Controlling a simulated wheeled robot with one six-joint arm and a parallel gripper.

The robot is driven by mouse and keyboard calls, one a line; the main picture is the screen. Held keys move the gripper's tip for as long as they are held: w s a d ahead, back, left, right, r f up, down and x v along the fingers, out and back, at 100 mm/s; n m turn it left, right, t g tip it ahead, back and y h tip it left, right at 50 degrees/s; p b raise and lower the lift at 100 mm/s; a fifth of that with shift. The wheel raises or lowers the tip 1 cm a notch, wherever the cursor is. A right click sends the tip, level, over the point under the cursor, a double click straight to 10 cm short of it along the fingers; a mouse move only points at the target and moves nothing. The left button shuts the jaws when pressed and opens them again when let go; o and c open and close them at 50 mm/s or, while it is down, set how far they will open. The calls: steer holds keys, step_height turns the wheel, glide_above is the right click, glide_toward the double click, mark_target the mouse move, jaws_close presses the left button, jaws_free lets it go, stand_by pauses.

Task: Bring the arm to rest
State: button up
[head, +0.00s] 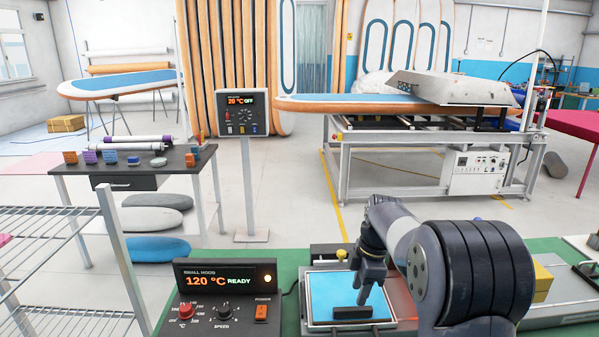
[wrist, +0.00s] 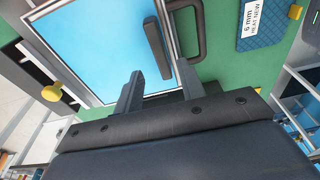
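My arm (head: 470,265) reaches forward from the lower right in the head view. My gripper (head: 364,288) points down above a blue panel (head: 318,287) in a metal frame on the green bench. A dark bar (head: 352,312) lies on the panel beside the gripper. In the wrist view my gripper (wrist: 160,72) is open, its two fingers apart. The dark bar (wrist: 155,42) appears between and beyond the fingertips, on the blue panel (wrist: 100,45). I see nothing held, and cannot tell whether the fingers touch the bar.
A control box (head: 225,292) reading 120 °C READY stands left of the panel. A wire rack (head: 60,250) is at the left. A dark loop handle (wrist: 197,30) and a "6 mm" card (wrist: 262,22) lie near the panel. A yellow block (head: 543,283) sits right of my arm.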

mark_target(354, 308)
steer(key=f, duration=0.4)
steer(key=a+f, duration=0.1)
steer(key=f, duration=0.2)
step_height(354, 308, up, 3)
steer(key=shift+r, duration=0.7)
